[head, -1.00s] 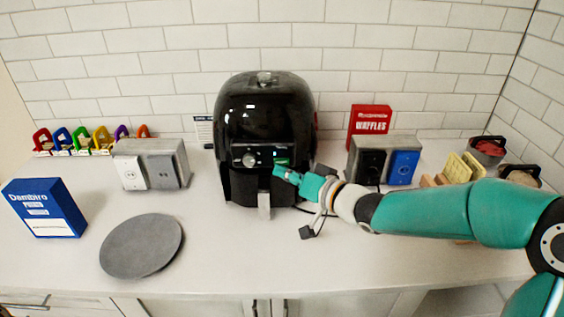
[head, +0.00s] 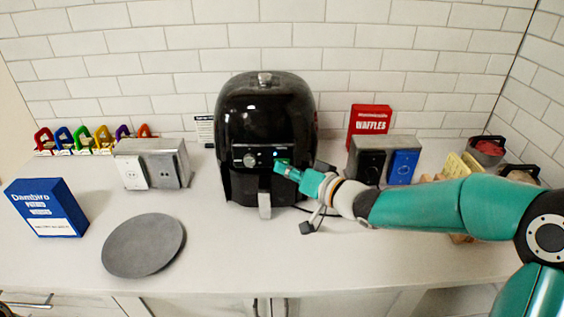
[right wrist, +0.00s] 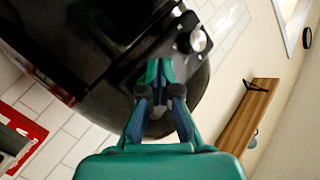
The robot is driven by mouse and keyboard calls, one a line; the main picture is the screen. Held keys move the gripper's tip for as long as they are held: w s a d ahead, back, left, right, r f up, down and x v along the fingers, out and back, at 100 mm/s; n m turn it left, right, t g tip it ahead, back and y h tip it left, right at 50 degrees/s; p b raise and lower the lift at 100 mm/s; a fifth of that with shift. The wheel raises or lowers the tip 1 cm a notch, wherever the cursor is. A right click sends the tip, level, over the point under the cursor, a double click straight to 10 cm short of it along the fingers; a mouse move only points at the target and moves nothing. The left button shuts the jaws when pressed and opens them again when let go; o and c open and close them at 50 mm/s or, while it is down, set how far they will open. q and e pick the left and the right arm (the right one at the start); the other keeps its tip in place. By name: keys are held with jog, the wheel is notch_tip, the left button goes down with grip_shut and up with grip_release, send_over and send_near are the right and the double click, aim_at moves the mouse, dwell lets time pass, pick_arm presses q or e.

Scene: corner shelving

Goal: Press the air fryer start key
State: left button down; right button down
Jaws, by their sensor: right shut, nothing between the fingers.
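The black air fryer (head: 266,105) stands upright on the counter against the tiled wall. Its front panel has a round silver knob (head: 249,160) and small lit marks to the right of it. A green patch that looks like the start key (head: 284,161) shows just above my fingertips. My right gripper (head: 279,168) is shut and empty, with its tips at the panel; I cannot tell whether they touch. In the right wrist view the shut fingers (right wrist: 160,72) point at the dark fryer body (right wrist: 85,35), beside the knob (right wrist: 197,41). My left gripper is not in view.
Outlet boxes stand left (head: 171,165) and right (head: 385,157) of the fryer. A red waffles box (head: 369,125) is behind the right one. The front middle counter is clear.

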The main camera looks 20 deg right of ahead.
jog(key=shift+w, duration=0.1)
dwell(0.5)
jog(key=shift+s+a, duration=0.2)
jog(key=shift+s, duration=0.55)
jog(key=shift+b, duration=0.35)
jog(key=s, duration=0.1)
jog(key=s+a+b, duration=0.1)
jog(key=s, duration=0.2)
jog(key=shift+s+a+b, duration=0.25)
jog(key=shift+s+b, duration=0.1)
jog(key=shift+a, duration=0.1)
dwell(0.7)
